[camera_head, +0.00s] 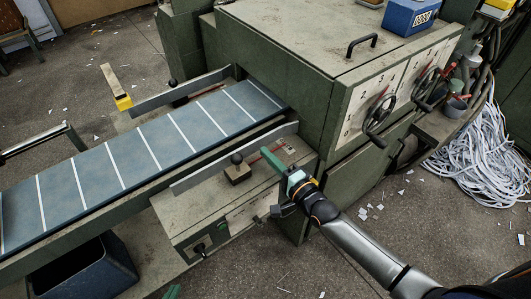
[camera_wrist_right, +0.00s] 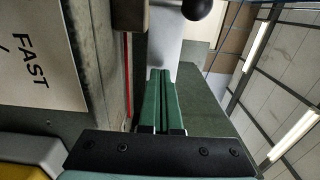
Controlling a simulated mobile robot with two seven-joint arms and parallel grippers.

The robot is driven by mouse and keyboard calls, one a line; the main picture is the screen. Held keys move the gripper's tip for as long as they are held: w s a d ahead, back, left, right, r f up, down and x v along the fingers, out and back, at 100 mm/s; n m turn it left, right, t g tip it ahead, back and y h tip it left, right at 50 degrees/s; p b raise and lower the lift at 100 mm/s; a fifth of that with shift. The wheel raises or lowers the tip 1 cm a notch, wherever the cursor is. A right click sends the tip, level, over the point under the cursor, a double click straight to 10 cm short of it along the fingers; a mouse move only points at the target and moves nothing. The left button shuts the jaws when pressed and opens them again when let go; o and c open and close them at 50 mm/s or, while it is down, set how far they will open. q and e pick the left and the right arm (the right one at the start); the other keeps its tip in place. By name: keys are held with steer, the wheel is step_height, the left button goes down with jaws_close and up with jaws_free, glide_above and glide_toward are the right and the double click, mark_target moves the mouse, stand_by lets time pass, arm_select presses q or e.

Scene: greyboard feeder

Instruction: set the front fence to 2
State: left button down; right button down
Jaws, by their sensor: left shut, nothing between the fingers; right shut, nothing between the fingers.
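The front fence (camera_head: 225,160) is a long grey metal rail along the near side of the blue feed belt. Its black ball knob (camera_head: 236,158) stands on a brownish block (camera_head: 237,174) on the near housing. A red line (camera_head: 278,149) runs along the housing top; its marks are too small to read. My right gripper (camera_head: 266,154) is shut and empty, its green fingertips just right of the knob. In the right wrist view the shut fingers (camera_wrist_right: 165,75) point toward the knob (camera_wrist_right: 203,8), apart from it. My left gripper (camera_head: 172,291) shows only as a green tip at the bottom edge.
The blue belt (camera_head: 128,157) with white stripes runs into the green machine (camera_head: 275,60). A back fence (camera_head: 180,92) lies along its far side. A blue bin (camera_head: 85,270) stands under the belt. A FAST label (camera_wrist_right: 30,60) shows in the wrist view.

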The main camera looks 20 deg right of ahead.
steer(key=shift+w+a, duration=0.2)
steer(key=shift+w, duration=0.45)
steer(key=shift+w, duration=0.1)
steer(key=shift+w+a, duration=0.2)
steer(key=shift+w, duration=0.2)
steer(key=shift+s, duration=0.15)
